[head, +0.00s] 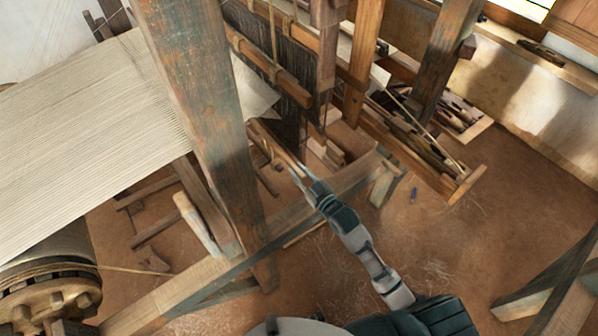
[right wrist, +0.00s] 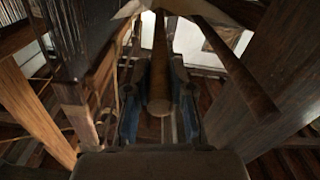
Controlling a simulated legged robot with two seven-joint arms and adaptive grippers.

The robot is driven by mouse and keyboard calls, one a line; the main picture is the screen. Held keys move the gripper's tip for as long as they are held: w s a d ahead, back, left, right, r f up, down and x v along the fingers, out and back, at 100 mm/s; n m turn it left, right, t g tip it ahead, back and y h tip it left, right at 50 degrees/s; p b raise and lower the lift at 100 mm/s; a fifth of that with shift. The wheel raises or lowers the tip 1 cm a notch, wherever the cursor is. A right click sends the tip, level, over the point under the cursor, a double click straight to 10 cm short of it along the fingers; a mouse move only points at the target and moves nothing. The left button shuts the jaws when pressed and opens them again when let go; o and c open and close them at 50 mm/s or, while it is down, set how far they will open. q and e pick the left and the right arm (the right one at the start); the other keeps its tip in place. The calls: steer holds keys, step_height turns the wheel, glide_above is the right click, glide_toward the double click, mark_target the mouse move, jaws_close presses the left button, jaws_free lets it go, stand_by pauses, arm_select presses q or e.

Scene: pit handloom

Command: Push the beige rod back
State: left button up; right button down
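A beige rod (head: 273,146) runs from beside the thick wooden post toward my right gripper. In the right wrist view the beige rod (right wrist: 160,88) points at the camera, with its round near end between the fingers. My right gripper (head: 298,172) reaches in from the lower right of the head view. In the right wrist view the right gripper's (right wrist: 160,75) two fingers stand apart on either side of the rod, with gaps beside its near end. Whether the far fingertips touch it is hard to tell. My left gripper is not in view.
The thick wooden post (head: 207,110) stands left of my right gripper. Striped cloth (head: 85,125) stretches on the left, above a wooden roller (head: 50,275). A low beam (head: 330,190) crosses below my arm. A wooden tray (head: 425,145) lies at right. The brown floor (head: 450,235) is mostly clear.

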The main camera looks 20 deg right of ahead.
steer(key=a+p, duration=0.1)
steer(key=s+a+p, duration=0.1)
steer(key=a, duration=0.1)
steer(key=s+a+p, duration=0.1)
steer(key=a, duration=0.1)
steer(key=shift+a, duration=0.1)
steer(key=c, duration=1.3)
jaws_free()
steer(key=shift+o, duration=1.4)
steer(key=shift+a, duration=0.1)
